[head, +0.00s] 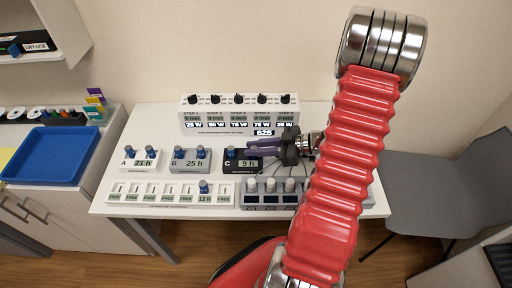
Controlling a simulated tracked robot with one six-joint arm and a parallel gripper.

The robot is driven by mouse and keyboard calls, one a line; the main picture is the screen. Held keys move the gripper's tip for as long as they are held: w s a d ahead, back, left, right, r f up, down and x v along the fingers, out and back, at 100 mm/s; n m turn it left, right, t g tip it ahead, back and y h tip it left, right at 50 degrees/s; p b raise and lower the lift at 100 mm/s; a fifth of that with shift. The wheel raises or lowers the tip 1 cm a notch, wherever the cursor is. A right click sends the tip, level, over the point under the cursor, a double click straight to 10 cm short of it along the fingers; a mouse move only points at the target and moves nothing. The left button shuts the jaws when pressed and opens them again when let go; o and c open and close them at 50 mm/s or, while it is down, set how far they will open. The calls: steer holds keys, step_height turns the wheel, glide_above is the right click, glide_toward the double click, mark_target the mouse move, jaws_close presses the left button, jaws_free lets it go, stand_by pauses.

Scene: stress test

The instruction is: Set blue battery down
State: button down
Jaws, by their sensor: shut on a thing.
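My gripper (252,147) reaches in from the right over the table, its dark purple fingers pointing left above black box C (244,165), labelled 9 h. It is shut on a blue battery, which the fingers mostly hide; I cannot tell whether it touches the box. One blue battery (231,153) stands upright at the left of box C. White box A (142,163) (21 h) and grey box B (190,163) (25 h) each carry two upright blue batteries. A white slot rack (170,189) in front has several slots marked FREE and one blue battery (203,187) above a 12 h label.
A white unit with black knobs and lit displays (239,115) stands at the table's back. A grey unit with pale knobs (268,192) is at the front, partly behind my arm. A blue tray (47,156) lies on the left counter. A grey chair (440,190) stands right.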

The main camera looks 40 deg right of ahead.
steer(key=shift+f, duration=0.15)
steer(key=c, duration=1.6)
jaws_free()
steer(key=shift+r, duration=0.2)
steer(key=v, duration=1.2)
steer(key=shift+s, duration=0.1)
